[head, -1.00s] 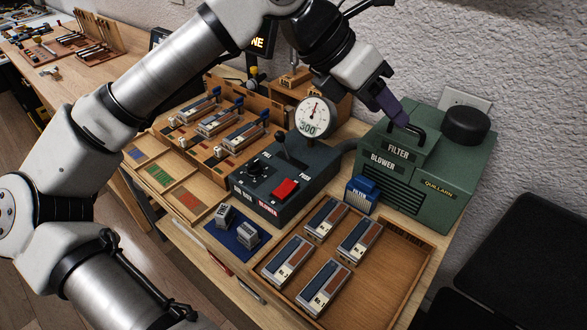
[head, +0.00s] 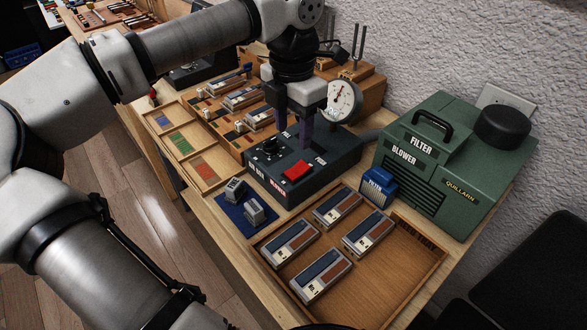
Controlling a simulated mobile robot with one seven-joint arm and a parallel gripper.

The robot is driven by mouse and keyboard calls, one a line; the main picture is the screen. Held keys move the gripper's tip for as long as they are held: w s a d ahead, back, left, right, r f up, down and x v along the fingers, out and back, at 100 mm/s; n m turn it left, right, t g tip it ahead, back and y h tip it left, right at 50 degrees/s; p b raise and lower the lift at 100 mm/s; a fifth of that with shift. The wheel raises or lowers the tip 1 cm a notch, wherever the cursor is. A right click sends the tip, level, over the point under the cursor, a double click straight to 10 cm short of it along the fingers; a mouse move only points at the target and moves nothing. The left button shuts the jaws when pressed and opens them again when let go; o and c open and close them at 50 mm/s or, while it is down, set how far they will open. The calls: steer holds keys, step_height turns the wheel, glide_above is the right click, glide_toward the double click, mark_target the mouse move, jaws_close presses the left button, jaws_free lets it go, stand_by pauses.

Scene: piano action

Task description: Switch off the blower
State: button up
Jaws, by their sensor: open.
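The dark control box (head: 335,170) stands on the bench, with a red rocker switch (head: 298,171) on its top near the front. In the earlier view the label below the switch reads BLOWER. The green blower (head: 455,155) stands at the right, labelled FILTER and BLOWER. My gripper (head: 294,138) is open, pointing down over the control box just behind the red switch. Its fingers look apart and empty. The box's lever is hidden behind the gripper, and I cannot tell whether a finger touches the box.
A round gauge (head: 342,101) stands close behind the gripper. A blue filter (head: 378,187) sits between box and blower. A wooden tray (head: 385,275) with several blocks lies in front. Grey pieces stand on a blue mat (head: 230,212) at left.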

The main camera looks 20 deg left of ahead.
mark_target(293, 172)
step_height(293, 172, down, 10)
steer(key=b, duration=0.5)
steer(key=shift+r, duration=0.15)
